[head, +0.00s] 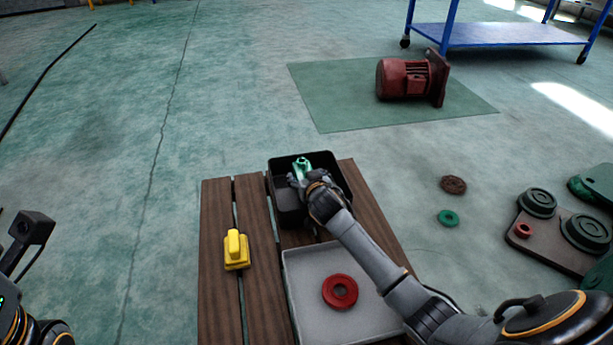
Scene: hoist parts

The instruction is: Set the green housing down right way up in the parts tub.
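The green housing (302,164) is small and pale green in the head view. It shows at the tips of my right gripper (301,176), over the inside of the black parts tub (288,213). The gripper appears shut on the housing, and its fingers and wrist hide the lower part. I cannot tell whether the housing touches the tub floor or which way up it is. The tub stands at the far end of a brown slatted table. Parts of my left arm show at the left edge, but its gripper fingers are not visible.
The slatted table (217,280) also bears a yellow part (236,251) and a grey tray (303,300) with a red ring (340,292). A red motor (405,79) lies on a green mat (330,96) behind. Loose rings and a brown board (540,240) lie at right.

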